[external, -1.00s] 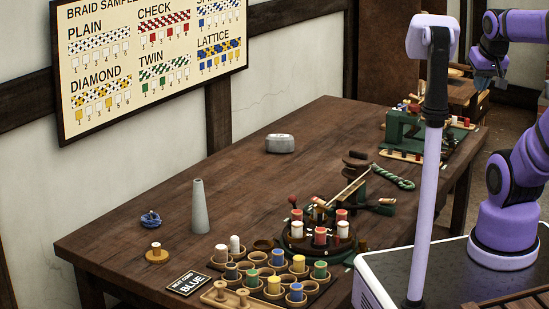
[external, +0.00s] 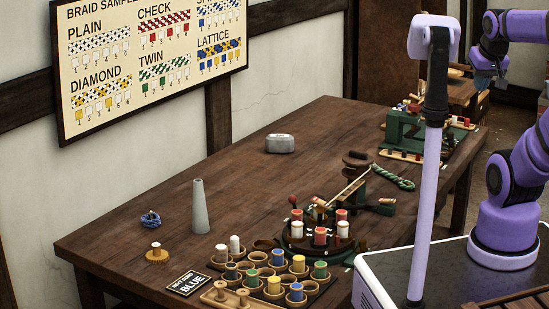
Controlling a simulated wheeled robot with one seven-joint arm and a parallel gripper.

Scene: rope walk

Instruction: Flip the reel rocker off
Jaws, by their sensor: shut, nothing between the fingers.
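A pale cord (external: 349,189) runs from the braiding machine (external: 318,236) up to the spool. My gripper (external: 491,86) is shut and empty. It hangs in the air at the upper right of the picture, well apart from the reel stand.
A rack of coloured bobbins (external: 273,285) lies at the table's front edge. A green braided rope (external: 394,177) lies right of the spool. A green machine (external: 417,128) stands at the far right. A grey cone (external: 199,207) and a metal tin (external: 280,143) stand apart. The table's middle is clear.

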